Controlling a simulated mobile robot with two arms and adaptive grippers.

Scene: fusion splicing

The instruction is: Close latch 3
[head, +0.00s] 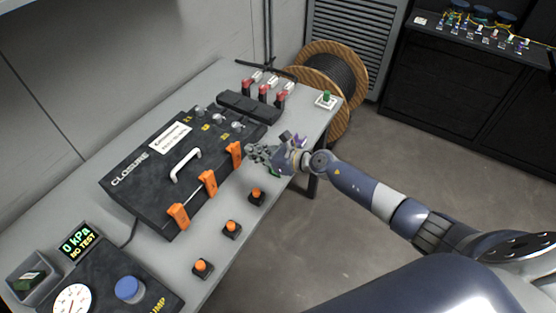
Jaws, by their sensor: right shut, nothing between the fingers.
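The black closure box (150,208) lies on the grey table with a white handle (186,165) on its lid. Three orange latches sit along its front edge: a near one (178,216), a middle one (208,183) and a far one (236,154). I cannot read which is numbered 3, nor tell surely whether each is open or closed. My right gripper (256,152) is shut and empty, just right of the far latch. Its fingertips are close to that latch; I cannot tell whether they touch. My left gripper is out of view.
Three orange-topped buttons (231,229) stand along the table's front edge. A pump unit with a blue knob (129,290) and a "0 kPa NO TEST" display (78,241) are at near left. Red-handled valves (264,91) and a cable reel (348,70) are at the far end.

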